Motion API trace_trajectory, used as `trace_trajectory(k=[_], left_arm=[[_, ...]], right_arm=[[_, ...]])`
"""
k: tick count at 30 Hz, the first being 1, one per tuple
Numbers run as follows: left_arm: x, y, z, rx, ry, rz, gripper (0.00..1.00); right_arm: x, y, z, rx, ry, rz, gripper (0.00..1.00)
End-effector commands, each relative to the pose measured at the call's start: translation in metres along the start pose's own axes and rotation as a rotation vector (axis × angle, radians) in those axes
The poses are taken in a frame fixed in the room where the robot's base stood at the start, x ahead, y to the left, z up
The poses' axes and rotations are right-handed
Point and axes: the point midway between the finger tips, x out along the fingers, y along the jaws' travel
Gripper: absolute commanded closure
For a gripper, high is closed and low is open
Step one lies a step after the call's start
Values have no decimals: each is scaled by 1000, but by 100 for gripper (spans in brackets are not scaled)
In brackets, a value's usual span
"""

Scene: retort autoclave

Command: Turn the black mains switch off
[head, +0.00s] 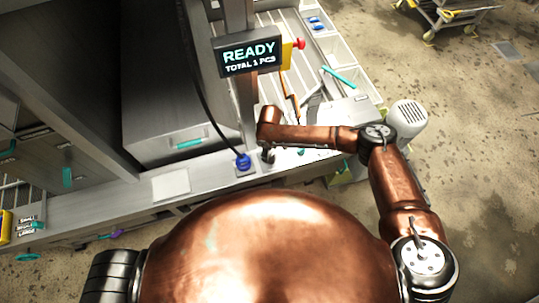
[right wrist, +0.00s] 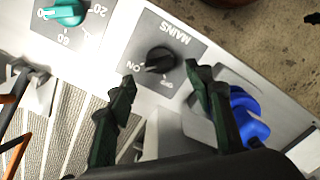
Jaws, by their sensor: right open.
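The black mains switch (right wrist: 158,60) is a round knob on a grey plate lettered MAINS, with ON and OFF marks, in the right wrist view. Its raised grip seems to lie toward the ON mark; the exact angle is hard to tell. My right gripper (right wrist: 160,92) is open, its dark green fingers apart on either side below the knob in the picture, with nothing between them. In the head view my right gripper (head: 267,155) is over the front ledge and the switch cannot be made out there. My left gripper is not in view.
A blue knob (right wrist: 248,115) sits close beside the right finger; it also shows in the head view (head: 243,162). A teal dial (right wrist: 66,12) is on the other side of the switch. A display (head: 249,57) reading READY and a red button (head: 299,44) stand behind.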

Motion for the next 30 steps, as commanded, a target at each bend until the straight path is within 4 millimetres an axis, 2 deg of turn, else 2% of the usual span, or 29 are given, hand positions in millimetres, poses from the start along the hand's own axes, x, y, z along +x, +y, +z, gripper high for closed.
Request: trace_trajectory(k=[3, 7, 18, 30], left_arm=[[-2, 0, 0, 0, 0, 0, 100], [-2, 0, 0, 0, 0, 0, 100], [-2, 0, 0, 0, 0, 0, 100], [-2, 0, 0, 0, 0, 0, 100]], right_arm=[[18, -1, 0, 0, -2, -1, 52], [31, -1, 0, -2, -1, -1, 52], [37, -1, 0, -1, 1, -1, 52], [37, -1, 0, -1, 1, -1, 80]])
